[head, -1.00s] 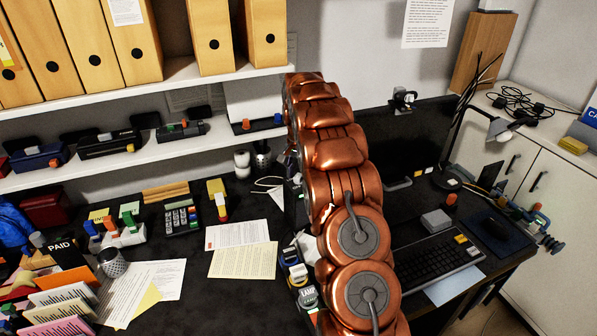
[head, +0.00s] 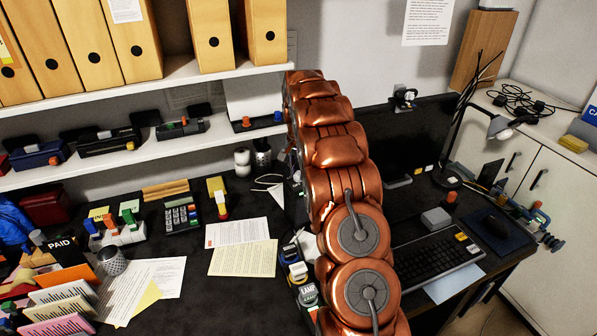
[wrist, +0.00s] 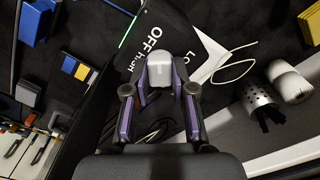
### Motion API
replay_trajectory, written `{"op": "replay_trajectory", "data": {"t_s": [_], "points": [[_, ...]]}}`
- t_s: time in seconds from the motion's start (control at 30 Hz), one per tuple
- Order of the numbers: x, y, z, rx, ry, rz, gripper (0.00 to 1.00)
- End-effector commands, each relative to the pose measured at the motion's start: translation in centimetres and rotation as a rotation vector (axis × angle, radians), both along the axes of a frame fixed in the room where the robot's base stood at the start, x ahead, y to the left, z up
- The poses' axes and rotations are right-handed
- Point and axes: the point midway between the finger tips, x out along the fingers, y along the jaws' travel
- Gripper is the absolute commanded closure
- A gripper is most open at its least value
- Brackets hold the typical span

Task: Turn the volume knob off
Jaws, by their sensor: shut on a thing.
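In the wrist view, the volume knob (wrist: 160,75) is a pale grey, blocky piece on a dark panel (wrist: 172,30). White lettering beside it reads OFF, with partly covered words that look like LOW and HIGH. My gripper (wrist: 161,82) is shut on the knob, one dark finger with purple sides at each side of it. I cannot make out a pointer mark on the knob. In the head view my copper arm covers the gripper and the knob.
A perforated metal cup (wrist: 259,100) and a white roll (wrist: 289,81) stand to the right in the wrist view. A white cable (wrist: 235,66) lies close to the knob. In the head view, a monitor (head: 420,135) and keyboard (head: 437,266) are right of my arm.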

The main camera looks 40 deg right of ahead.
Motion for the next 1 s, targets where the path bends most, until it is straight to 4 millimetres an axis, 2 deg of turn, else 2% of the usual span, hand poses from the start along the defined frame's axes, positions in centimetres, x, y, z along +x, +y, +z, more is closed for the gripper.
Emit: {"op": "replay_trajectory", "data": {"t_s": [0.37,0.7,0.73,0.97,1.0], "points": [[0.06,0.02,-0.24,0.0,-0.002,0.132,1.0],[-0.01,0.0,-0.01,0.0,0.0,0.144,1.0],[-0.01,0.0,-0.01,0.0,0.0,0.144,0.74],[0.0,0.0,-0.01,0.0,0.0,0.143,0.51],[0.0,0.0,-0.01,0.0,0.0,0.143,0.5]]}}
